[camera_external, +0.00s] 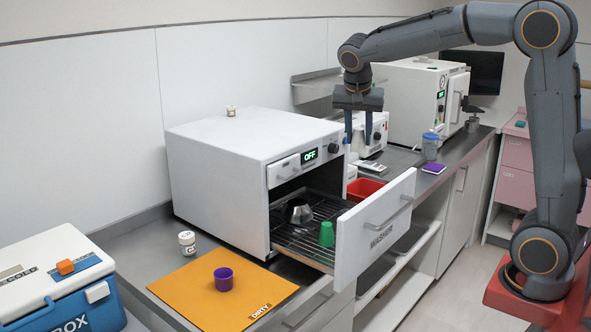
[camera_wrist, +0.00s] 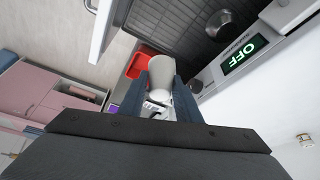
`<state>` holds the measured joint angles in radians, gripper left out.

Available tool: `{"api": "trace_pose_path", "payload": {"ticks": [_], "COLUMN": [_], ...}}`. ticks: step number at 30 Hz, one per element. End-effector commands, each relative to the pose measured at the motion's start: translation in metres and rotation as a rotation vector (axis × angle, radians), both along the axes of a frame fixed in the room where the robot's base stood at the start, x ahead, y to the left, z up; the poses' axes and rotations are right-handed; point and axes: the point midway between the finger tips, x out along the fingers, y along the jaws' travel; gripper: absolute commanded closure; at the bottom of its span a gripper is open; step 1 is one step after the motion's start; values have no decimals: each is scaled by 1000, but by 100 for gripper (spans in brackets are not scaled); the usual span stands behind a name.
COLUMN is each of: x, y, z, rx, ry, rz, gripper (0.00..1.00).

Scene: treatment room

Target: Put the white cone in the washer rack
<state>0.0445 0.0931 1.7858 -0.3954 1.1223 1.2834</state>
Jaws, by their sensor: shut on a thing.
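My gripper (camera_external: 358,140) is high beside the open front of the washer, fingers pointing down. In the wrist view its fingers (camera_wrist: 166,90) are shut on the white cone (camera_wrist: 163,68). In the external view the cone is hard to tell from the pale equipment behind. The washer rack (camera_external: 292,236) is a wire rack in the pulled-out washer drawer, left of and below my gripper. It also shows in the wrist view (camera_wrist: 176,32). A metal cup (camera_external: 299,211) and a green cup (camera_external: 327,234) stand on it. The metal cup shows in the wrist view (camera_wrist: 222,24); the green cup does not.
The white washer (camera_external: 225,160) reads OFF. Its drawer front (camera_external: 375,228) stands out as a wall. A red tray (camera_external: 364,189) lies behind the drawer. A purple cup (camera_external: 223,279) stands on an orange mat (camera_external: 190,300). Bare rack shows around the cups.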

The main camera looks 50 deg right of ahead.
Motion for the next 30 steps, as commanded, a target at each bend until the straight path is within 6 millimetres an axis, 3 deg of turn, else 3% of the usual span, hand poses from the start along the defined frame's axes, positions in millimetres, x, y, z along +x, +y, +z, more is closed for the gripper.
{"api": "trace_pose_path", "payload": {"ticks": [10, 24, 30], "x": [-1, -1, 0], "y": [0, 0, 0], "z": [-104, -180, -195], "rx": [0, 0, 0], "ry": [4, 5, 1], "rz": [2, 3, 2], "gripper": [90, 90, 90]}}
